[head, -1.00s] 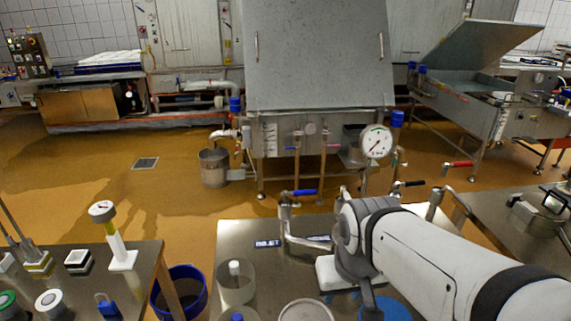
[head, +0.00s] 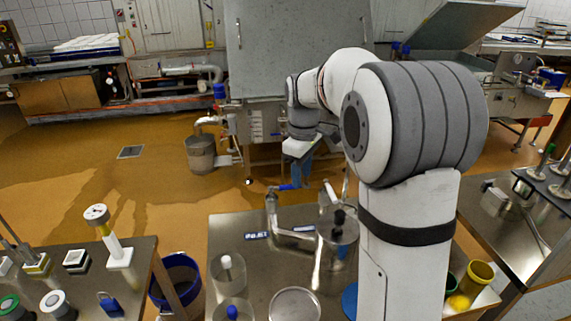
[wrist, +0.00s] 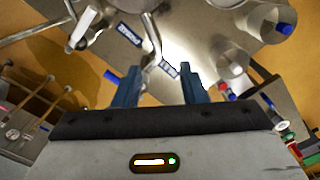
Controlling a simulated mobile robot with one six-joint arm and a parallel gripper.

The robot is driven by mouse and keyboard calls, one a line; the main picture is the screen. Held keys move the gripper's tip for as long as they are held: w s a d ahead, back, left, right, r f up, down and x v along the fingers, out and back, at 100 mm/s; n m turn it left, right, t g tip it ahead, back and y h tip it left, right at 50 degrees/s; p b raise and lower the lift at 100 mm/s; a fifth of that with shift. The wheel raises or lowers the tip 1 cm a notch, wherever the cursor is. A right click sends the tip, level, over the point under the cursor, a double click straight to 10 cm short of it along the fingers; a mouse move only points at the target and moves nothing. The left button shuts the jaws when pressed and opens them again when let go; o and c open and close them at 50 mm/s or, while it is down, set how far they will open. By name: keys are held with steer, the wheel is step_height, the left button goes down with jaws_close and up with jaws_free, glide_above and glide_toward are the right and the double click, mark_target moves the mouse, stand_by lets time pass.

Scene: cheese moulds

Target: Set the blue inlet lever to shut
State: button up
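The blue inlet lever (head: 287,187) sits on top of an upright metal valve pipe (head: 271,205) at the back of the steel table and points right in the head view. In the wrist view the blue lever (wrist: 112,76) shows as a short blue piece just left of my left finger. My gripper (head: 302,172) hangs pointing down, just behind and right of the lever in the head view. Its two blue fingers are spread apart with nothing between them, and the wrist view shows the gap (wrist: 159,82). I cannot tell whether a finger touches the lever.
A white-handled lever (head: 330,191) stands right of the inlet valve. A label plate (head: 257,236), clear beakers (head: 227,272) and a round pan (head: 295,306) are on the steel table (head: 225,228). My arm covers the table's right part.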

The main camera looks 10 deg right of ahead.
steer(key=w+f+n+g+p, duration=0.1)
steer(key=w+f+n+p, duration=0.25)
steer(key=w, duration=0.45)
steer(key=w+f+n+g+p, duration=0.1)
steer(key=w+f+n+p, duration=0.15)
steer(key=w+n, duration=0.4)
steer(key=shift+m, duration=0.9)
steer(key=f, duration=0.2)
steer(key=f+p, duration=0.1)
steer(key=f, duration=0.4)
steer(key=shift+d+f, duration=0.3)
steer(key=shift+f, duration=0.05)
steer(key=shift+c, duration=0.2)
jaws_close()
